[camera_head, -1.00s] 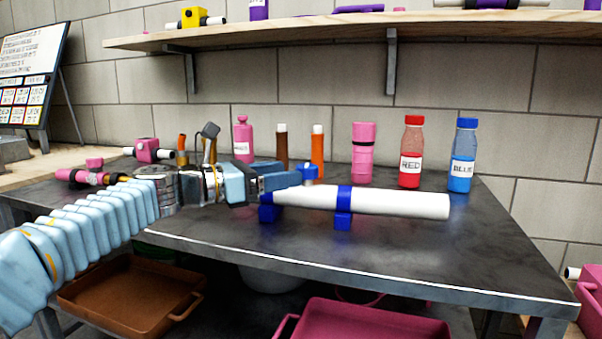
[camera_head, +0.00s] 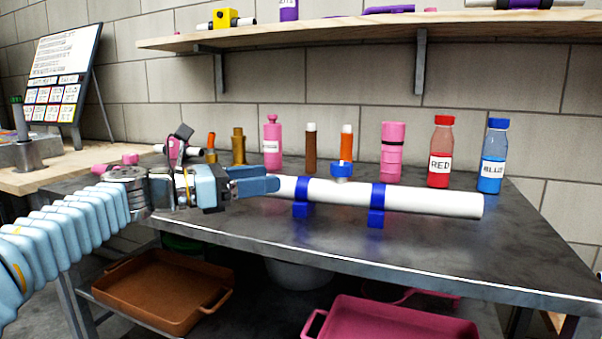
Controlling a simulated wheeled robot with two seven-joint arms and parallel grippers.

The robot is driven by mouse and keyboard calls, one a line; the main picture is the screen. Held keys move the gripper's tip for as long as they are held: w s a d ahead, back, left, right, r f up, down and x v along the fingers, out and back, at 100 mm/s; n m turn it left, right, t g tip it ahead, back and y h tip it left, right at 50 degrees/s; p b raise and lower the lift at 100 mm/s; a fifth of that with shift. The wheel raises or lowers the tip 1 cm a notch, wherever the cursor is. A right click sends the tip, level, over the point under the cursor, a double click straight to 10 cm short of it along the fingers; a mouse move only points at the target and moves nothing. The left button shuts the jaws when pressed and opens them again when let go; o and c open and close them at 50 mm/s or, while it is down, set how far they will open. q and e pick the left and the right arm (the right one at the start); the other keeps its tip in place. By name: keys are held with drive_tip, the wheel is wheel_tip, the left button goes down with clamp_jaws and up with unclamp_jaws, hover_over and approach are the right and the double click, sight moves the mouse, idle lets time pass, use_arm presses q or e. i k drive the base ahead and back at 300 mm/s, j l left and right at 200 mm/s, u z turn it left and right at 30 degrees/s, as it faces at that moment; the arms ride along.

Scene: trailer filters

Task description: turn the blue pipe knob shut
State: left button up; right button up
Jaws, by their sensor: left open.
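A white pipe (camera_head: 430,201) lies across the dark metal table (camera_head: 300,245), held by two blue brackets (camera_head: 377,204). The blue pipe knob (camera_head: 341,170) stands on top of the pipe between the brackets. My left gripper (camera_head: 272,180) reaches in from the left with its fingers pointing right. It is open and holds nothing that I can see. Its fingertips are near the pipe's left end, left of the knob and apart from it. Part of the pipe's left end is hidden behind the fingers.
Behind the pipe stand a pink bottle (camera_head: 272,142), a pink canister (camera_head: 393,151), a red bottle (camera_head: 440,152) and a blue bottle (camera_head: 493,156). A wooden shelf (camera_head: 330,33) hangs above. Below the table are a brown tray (camera_head: 160,290) and a pink tray (camera_head: 390,322).

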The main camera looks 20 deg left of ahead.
sight(341, 168)
drive_tip(key=k+j, duration=0.3)
drive_tip(key=j, duration=0.2)
drive_tip(key=k+j, duration=0.3)
drive_tip(key=j, duration=0.2)
